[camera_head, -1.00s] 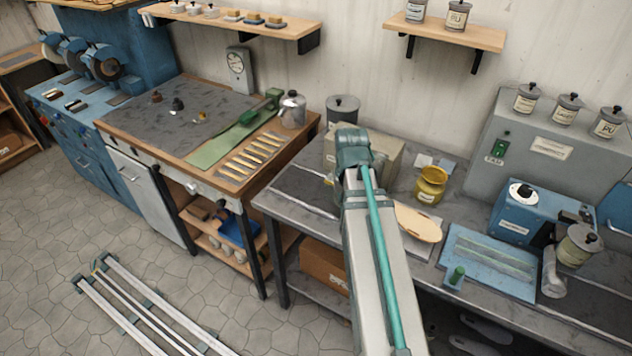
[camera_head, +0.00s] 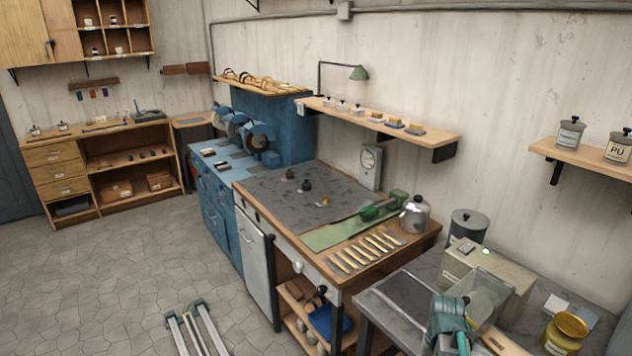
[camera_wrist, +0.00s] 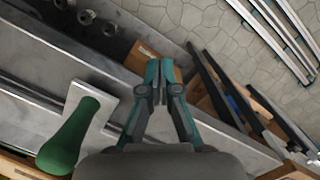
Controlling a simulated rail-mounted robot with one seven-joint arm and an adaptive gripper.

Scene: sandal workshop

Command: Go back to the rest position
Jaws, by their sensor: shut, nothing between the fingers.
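My gripper (camera_wrist: 160,88) shows in the wrist view with its two teal and grey fingers together, and nothing is between them. It is above the edge of a grey workbench and points down. In the head view only part of my arm shows, at the lower right in front of the beige box (camera_head: 490,270); the fingertips are not visible there.
The grey bench (camera_head: 385,312) carries a yellow jar (camera_head: 565,333) and a grey canister (camera_head: 468,228). A green-handled tool (camera_wrist: 72,135) is near the gripper in the wrist view. Floor rails (camera_head: 197,330) lie in front. The tiled floor at left is clear.

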